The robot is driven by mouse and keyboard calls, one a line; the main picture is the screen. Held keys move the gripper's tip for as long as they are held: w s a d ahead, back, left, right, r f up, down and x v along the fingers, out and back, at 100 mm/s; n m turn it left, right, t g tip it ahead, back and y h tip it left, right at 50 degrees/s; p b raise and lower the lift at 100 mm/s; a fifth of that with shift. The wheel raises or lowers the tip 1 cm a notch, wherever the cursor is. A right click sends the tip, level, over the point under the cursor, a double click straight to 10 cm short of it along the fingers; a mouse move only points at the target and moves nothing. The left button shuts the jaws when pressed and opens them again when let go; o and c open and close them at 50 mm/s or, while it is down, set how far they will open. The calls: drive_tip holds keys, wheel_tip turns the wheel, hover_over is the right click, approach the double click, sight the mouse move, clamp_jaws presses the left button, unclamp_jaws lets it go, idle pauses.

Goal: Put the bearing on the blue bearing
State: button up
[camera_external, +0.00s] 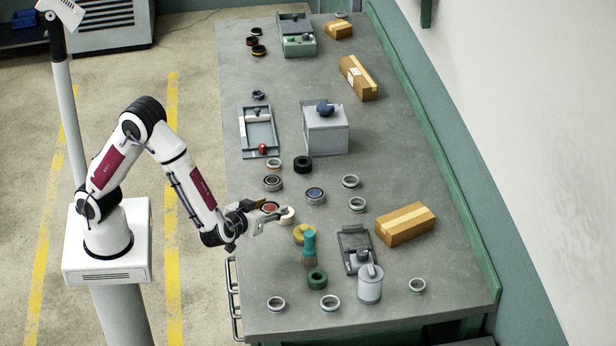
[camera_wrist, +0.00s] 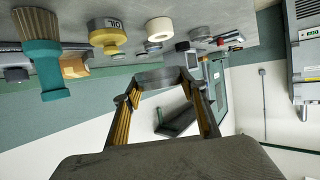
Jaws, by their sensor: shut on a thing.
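My gripper (camera_external: 268,217) is over the left edge of the table, near its middle. In the wrist view its two fingers (camera_wrist: 165,100) are shut on a grey metal ring, the bearing (camera_wrist: 160,77), held between the tips.
A yellow oil can (camera_external: 304,234) and a teal-handled brush (camera_external: 309,246) stand nearer the front. A black ring (camera_external: 303,164) and grey box (camera_external: 326,132) lie beyond the blue bearing.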

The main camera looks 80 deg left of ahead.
drive_tip(key=w+a+r+n+g, duration=0.1)
drive_tip(key=w+a, duration=0.3)
drive_tip(key=a, duration=0.4)
drive_tip(key=w+a+r, duration=0.1)
drive_tip(key=w+a, duration=0.3)
drive_tip(key=a, duration=0.4)
drive_tip(key=m+t+h, duration=0.1)
drive_tip(key=m+t, duration=0.1)
hover_over(315, 193)
drive_tip(key=shift+r, duration=0.4)
drive_tip(key=shift+f, duration=0.1)
drive_tip(key=shift+f, duration=3.05)
drive_tip(key=shift+f, duration=1.85)
drive_tip(key=shift+f, duration=0.15)
